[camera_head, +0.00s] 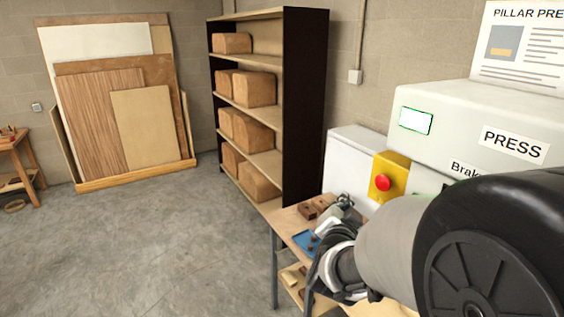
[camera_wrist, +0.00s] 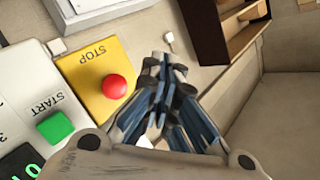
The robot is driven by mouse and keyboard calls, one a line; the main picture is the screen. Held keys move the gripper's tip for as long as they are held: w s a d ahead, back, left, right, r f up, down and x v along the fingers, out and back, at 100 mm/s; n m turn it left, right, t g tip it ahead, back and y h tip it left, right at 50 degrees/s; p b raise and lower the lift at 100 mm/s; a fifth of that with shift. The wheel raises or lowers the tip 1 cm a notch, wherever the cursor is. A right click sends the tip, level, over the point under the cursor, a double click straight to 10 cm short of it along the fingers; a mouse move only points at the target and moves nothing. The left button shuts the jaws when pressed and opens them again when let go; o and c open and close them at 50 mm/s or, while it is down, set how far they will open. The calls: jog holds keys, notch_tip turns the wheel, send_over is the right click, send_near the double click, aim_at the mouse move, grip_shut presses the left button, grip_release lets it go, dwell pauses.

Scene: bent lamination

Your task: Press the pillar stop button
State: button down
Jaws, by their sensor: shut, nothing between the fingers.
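The stop button is a red dome (camera_wrist: 115,86) on a yellow plate (camera_wrist: 84,78) marked STOP in the wrist view. It also shows in the head view as a red button (camera_head: 383,182) on a yellow box (camera_head: 391,166). My gripper (camera_wrist: 158,72) is shut and empty, its fingertips to the right of the red button in the wrist view, apart from it in the picture. How far the tips are from the button in depth I cannot tell. In the head view my arm covers the lower right, and the fingertips are hard to make out against the bench clutter.
A green START button (camera_wrist: 55,127) sits beside the stop plate. The white press housing (camera_head: 460,120) stands behind my arm. A bench (camera_head: 294,222) holds a blue tray (camera_head: 304,240) and wooden blocks (camera_head: 312,208). A shelf (camera_head: 318,100) stands further back; the floor at left is clear.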

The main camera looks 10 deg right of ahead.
aim_at(384, 182)
jog(key=shift+d+r, duration=0.15)
jog(key=shift+r, duration=0.05)
jog(key=w+d, duration=0.3)
jog(key=d, duration=0.5)
jog(key=shift+b, duration=0.45)
jog(key=shift+w+d, duration=0.1)
dwell(1.3)
jog(key=shift+w+d+b, duration=0.1)
jog(key=shift+d+b, duration=0.2)
jog(key=shift+b, duration=0.25)
jog(key=shift+w+d+b, duration=0.2)
jog(key=shift+d+b, duration=0.2)
jog(key=shift+d, duration=0.15)
dwell(0.5)
jog(key=shift+a, duration=0.2)
jog(key=shift+s+a+b, duration=0.3)
jog(key=shift+a, duration=0.45)
